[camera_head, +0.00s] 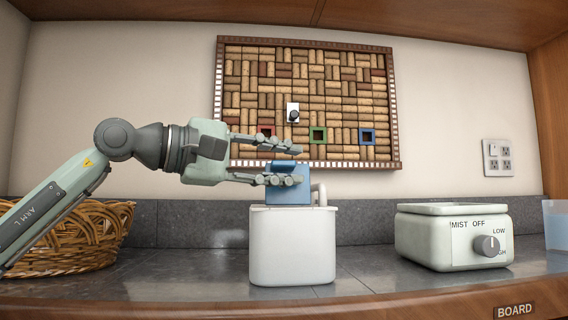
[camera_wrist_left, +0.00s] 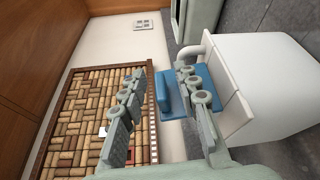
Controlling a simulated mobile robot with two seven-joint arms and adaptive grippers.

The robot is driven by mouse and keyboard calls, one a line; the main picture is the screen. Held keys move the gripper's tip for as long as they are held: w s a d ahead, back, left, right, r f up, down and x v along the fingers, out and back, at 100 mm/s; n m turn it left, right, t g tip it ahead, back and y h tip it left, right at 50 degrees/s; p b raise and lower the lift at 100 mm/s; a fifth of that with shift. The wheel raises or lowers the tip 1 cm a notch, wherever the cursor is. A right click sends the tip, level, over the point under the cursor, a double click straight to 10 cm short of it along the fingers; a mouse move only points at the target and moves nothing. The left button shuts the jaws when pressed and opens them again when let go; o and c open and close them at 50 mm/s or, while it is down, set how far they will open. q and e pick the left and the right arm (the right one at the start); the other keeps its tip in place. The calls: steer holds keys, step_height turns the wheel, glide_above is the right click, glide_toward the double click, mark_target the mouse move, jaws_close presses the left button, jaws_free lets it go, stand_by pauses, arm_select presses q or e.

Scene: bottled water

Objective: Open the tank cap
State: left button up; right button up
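The white tank (camera_head: 292,252) stands on the counter in the middle of the head view, with a white curved handle (camera_head: 320,194) at its top right. Its blue cap (camera_head: 290,194) sits at the top. The tank (camera_wrist_left: 268,90) and blue cap (camera_wrist_left: 176,105) also show in the left wrist view. My left gripper (camera_head: 282,165) is open at the cap, its fingers pointing right. The cap's raised blue grip (camera_wrist_left: 162,90) lies between the spread fingers. The lower finger passes in front of the cap and hides part of it; I cannot tell whether it touches.
A pale humidifier base (camera_head: 425,238) with a grey knob (camera_head: 487,245) stands to the right. A wicker basket (camera_head: 85,240) is at the left, partly behind my left arm. A cork board (camera_head: 308,105) hangs behind. The counter between tank and base is clear.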

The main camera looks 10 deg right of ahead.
arm_select(q)
steer(key=v, duration=1.2)
steer(key=shift+r, duration=0.1)
